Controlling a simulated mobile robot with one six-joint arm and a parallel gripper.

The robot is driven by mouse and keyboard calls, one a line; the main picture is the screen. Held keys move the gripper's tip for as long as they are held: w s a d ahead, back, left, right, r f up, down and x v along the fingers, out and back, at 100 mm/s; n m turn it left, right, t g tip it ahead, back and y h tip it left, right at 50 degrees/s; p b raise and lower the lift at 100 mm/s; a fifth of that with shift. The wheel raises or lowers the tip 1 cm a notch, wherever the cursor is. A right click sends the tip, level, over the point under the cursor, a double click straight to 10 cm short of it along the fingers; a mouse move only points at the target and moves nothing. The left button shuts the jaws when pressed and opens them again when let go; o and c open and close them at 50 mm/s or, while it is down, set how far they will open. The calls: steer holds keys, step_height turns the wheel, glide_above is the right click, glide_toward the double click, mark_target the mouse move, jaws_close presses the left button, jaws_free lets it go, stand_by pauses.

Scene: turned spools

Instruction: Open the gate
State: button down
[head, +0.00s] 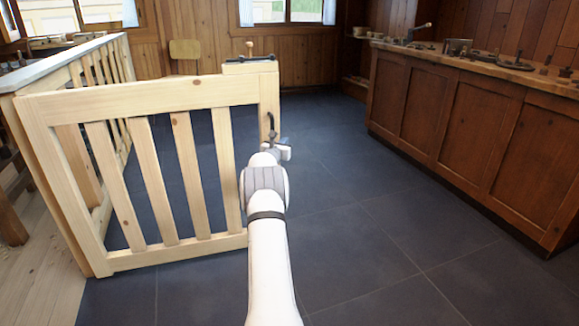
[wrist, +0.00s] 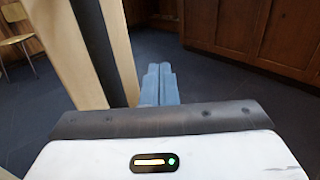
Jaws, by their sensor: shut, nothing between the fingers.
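The gate (head: 140,97) is a pale wooden frame with upright slats, standing across the left half of the head view. Its right end is beside a pale post (head: 250,68) with a dark top and a small knobbed metal piece (head: 250,47). My gripper (head: 284,150) is just right of the gate's right end. In the wrist view my gripper (wrist: 159,84) shows blue fingers closed together with nothing between them. Pale wood (wrist: 118,50) with a dark strip stands close to their left. I cannot tell whether they touch it. My arm hides the gate's lower right corner.
A pale railing (head: 100,62) runs back from the gate's left end. A wooden counter (head: 450,105) with tools on top stands along the right. A chair (head: 185,50) is at the back. The dark tiled floor (head: 390,230) between gate and counter is clear.

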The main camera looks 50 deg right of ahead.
steer(key=s+a+p, duration=0.3)
steer(key=s+a, duration=0.2)
steer(key=s, duration=0.3)
steer(key=shift+s+a, duration=0.2)
steer(key=shift+s, duration=0.2)
steer(key=s+a+r+m+g+y+p, duration=0.25)
steer(key=a+r+m+p, duration=0.4)
steer(key=a+r, duration=0.5)
steer(key=s+a+r+m+g+y+p, duration=0.1)
steer(key=s+a+r+m+g+p, duration=0.3)
steer(key=a+r+p, duration=0.7)
steer(key=s+a+r+m+t+y+p, duration=0.1)
steer(key=s+a+r+m+y+p, duration=0.2)
steer(key=a, duration=1)
steer(key=s+a+r+m+y+p, duration=0.4)
steer(key=s+a+r+y+p, duration=0.2)
steer(key=a, duration=0.8)
steer(key=s+a+r+m+t+y+p, duration=0.1)
steer(key=s+a+r+m+y+p, duration=0.3)
steer(key=s+a+r+p, duration=0.3)
steer(key=s+a, duration=0.3)
steer(key=a, duration=0.3)
steer(key=shift+a+r+t, duration=0.3)
steer(key=shift+a+t, duration=0.05)
steer(key=shift+a, duration=0.05)
